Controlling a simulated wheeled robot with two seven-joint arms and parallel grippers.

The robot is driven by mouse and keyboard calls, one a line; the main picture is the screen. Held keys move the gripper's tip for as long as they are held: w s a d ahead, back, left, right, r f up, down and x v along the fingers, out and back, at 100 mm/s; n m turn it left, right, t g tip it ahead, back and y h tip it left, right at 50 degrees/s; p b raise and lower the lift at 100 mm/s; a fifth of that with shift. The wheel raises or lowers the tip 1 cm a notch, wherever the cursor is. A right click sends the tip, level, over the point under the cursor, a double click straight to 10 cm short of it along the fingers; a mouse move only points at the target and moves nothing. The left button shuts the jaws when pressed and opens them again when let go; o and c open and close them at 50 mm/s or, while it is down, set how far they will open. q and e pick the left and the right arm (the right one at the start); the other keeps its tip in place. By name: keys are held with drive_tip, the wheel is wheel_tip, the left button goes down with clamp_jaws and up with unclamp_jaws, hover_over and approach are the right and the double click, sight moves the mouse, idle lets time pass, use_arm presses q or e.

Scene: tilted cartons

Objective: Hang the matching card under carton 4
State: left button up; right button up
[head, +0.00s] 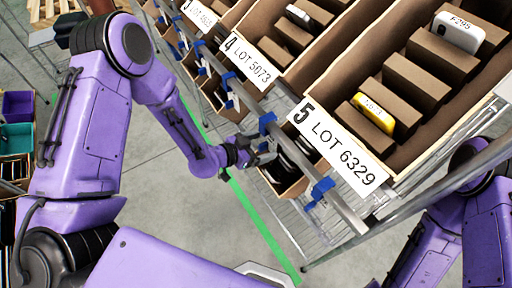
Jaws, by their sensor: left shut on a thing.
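Carton 4 (283,52) is tilted on the rack, with the label "4 LOT 5073" (250,64) on its front. My left gripper (263,154) is below and between the labels of cartons 4 and 5, next to a small bin with dark contents (290,170). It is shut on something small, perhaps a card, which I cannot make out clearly.
Carton 5 (395,150), labelled "5 LOT 6329" (338,148), holds a yellow item (373,112) and a white item (459,33) among brown dividers. A metal rail (345,212) runs below the cartons. The floor with a green line (258,222) is open at the left.

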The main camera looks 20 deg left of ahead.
use_arm(q)
drive_tip(key=shift+w+d, duration=0.35)
drive_tip(key=shift+w, duration=0.05)
drive_tip(key=shift+f+b, duration=0.8)
drive_tip(key=shift+f, duration=0.05)
drive_tip(key=o, duration=1)
drive_tip(key=b+v, duration=0.1)
drive_tip(key=v, duration=0.9)
drive_tip(key=shift+s+r+b, duration=0.15)
drive_tip(key=shift+s+b, duration=0.05)
drive_tip(key=shift+b, duration=0.1)
drive_tip(key=shift+a, duration=0.15)
